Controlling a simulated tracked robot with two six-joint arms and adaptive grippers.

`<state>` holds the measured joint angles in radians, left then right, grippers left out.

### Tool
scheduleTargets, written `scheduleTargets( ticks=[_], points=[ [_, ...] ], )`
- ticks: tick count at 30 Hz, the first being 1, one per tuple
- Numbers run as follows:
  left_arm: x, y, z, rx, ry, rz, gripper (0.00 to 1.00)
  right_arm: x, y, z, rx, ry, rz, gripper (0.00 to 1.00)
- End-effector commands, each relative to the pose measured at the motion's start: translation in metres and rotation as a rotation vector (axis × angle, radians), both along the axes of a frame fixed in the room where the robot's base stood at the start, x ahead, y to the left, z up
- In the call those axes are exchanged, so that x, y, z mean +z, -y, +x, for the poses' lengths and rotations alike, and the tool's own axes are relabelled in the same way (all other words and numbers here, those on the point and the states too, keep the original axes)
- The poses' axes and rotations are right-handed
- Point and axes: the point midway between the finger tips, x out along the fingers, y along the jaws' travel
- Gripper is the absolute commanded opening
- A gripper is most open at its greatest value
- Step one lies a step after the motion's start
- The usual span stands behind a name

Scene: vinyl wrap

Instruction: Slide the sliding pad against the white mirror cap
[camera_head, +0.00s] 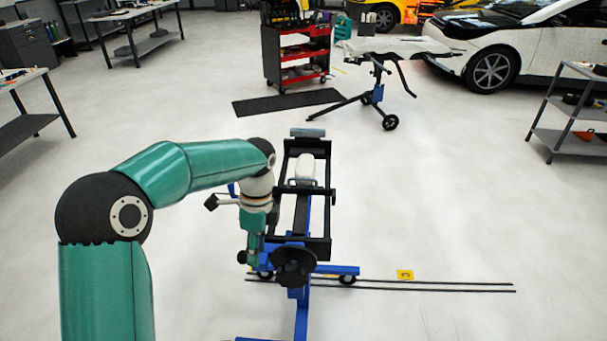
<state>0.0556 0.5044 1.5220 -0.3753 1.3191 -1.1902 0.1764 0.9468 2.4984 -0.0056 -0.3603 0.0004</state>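A small white rounded piece, which looks like the mirror cap (305,169), sits in the upper middle of a black-framed stand (329,197) with a blue base. A grey pad-like bar (308,132) lies across the stand's far end; I cannot tell whether it is the sliding pad. My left gripper (247,257) points down at the near left side of the stand, short of the white piece and apart from it. Its fingers are small and dark, so its opening and any grip are unclear. My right gripper is out of view.
Two thin black rods (430,286) and a small yellow item (405,274) lie on the floor right of the stand. A red tool cart (297,55), a wheeled work stand (376,95) and a white car (530,50) are behind. Floor to the right is mostly clear.

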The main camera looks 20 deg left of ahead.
Motion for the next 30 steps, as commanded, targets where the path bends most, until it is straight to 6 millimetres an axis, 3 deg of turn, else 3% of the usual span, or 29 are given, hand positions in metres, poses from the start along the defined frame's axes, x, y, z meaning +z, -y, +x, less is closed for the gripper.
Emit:
scheduleTargets(
  ticks=[1, 5, 7, 12, 15, 18, 21, 24, 27, 30],
  points=[
    [-0.026, 0.009, -0.01, 0.006, -0.048, -0.019, 0.37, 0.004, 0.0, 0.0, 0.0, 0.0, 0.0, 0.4],
    [-0.092, 0.039, -0.04, 0.064, -0.135, -0.071, 0.37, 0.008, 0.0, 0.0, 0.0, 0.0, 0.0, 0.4],
    [-0.13, 0.059, -0.064, 0.13, -0.179, -0.102, 0.37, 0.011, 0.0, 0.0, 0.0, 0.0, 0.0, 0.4],
    [-0.213, 0.122, -0.151, 0.446, -0.278, -0.157, 0.37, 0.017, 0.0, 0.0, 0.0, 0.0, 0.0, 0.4],
    [-0.236, 0.151, -0.194, 0.701, -0.291, -0.154, 0.37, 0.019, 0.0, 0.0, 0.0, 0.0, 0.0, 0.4],
    [-0.247, 0.166, -0.216, 0.945, -0.259, -0.138, 0.37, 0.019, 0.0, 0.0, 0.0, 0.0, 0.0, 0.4],
    [-0.249, 0.169, -0.212, 1.157, -0.185, -0.139, 0.37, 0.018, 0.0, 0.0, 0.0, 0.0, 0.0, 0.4],
    [-0.251, 0.166, -0.195, 1.327, -0.105, -0.158, 0.37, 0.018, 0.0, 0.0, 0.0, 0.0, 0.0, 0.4],
    [-0.253, 0.163, -0.175, 1.441, -0.046, -0.183, 0.37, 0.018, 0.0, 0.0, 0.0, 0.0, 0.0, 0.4],
    [-0.259, 0.163, -0.172, 1.485, -0.042, -0.183, 0.37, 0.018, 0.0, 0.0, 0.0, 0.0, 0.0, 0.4]
  ],
)
